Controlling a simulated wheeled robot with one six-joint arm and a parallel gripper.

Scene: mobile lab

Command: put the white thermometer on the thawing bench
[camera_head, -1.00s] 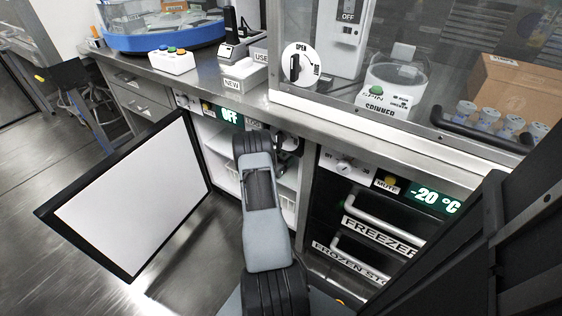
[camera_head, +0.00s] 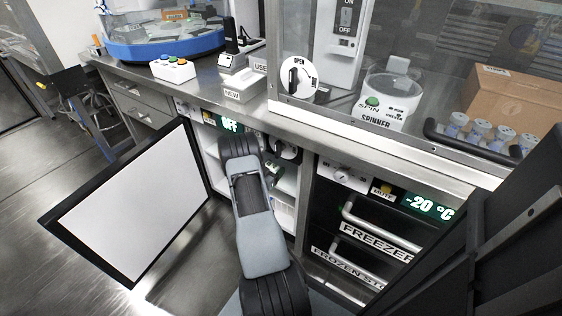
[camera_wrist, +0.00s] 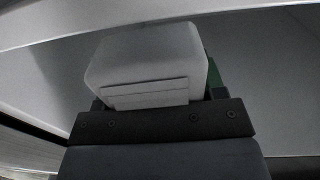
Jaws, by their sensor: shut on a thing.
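In the wrist view, a pale, boxy thing with rounded edges, taken to be the white thermometer (camera_wrist: 148,58), is held in my gripper (camera_wrist: 155,95). Its display and any lettering are not visible. In the camera_head view my gripper (camera_head: 273,172) is at the opening of the white-lined cabinet (camera_head: 287,183) under the counter, partly hidden behind my arm. I cannot tell which surface is the thawing bench; no label for it is readable.
The cabinet door (camera_head: 130,205) stands wide open at left. The freezer drawers (camera_head: 375,240) are right of the cabinet. The steel counter (camera_head: 205,88) above carries a button box (camera_head: 172,70), a NEW tray (camera_head: 232,94) and a spinner (camera_head: 385,110) behind glass.

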